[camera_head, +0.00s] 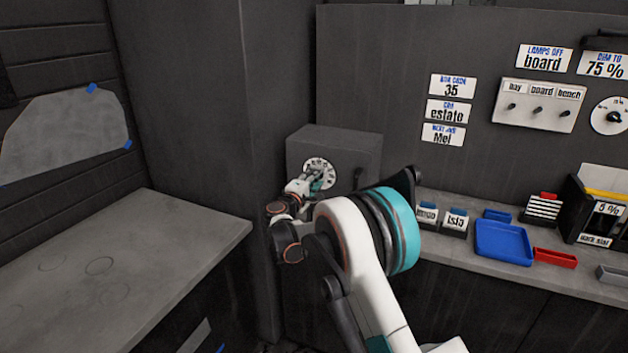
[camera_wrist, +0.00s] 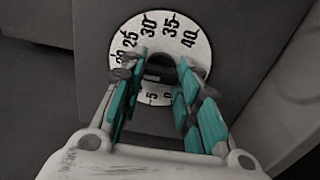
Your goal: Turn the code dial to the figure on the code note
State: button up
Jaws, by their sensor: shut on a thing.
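The code note (camera_head: 452,86) on the back wall reads 35, under smaller words that look like "box code". The code dial (camera_head: 319,168) is a round white disc on the front of a dark grey box (camera_head: 358,147). In the wrist view the dial (camera_wrist: 159,32) shows 25, 30, 35 and 40 round its upper side and 5 and 0 low down. The top lies between 30 and 35. My gripper (camera_head: 316,184) is at the dial, its teal fingers (camera_wrist: 162,62) shut on the dark centre knob. The fingers hide part of the face, and I cannot make out a pointer.
The box has a dark handle (camera_head: 359,178) right of the dial. A grey bench (camera_head: 170,235) stands at left. The right-hand counter holds a blue tray (camera_head: 503,243), a red tray (camera_head: 555,258) and small labelled boxes. A switch panel (camera_head: 540,104) hangs on the wall.

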jog(key=shift+d+m, duration=0.1)
jog(key=shift+m, duration=8.9)
jog(key=o, duration=1.1)
jog(key=shift+c, duration=0.2)
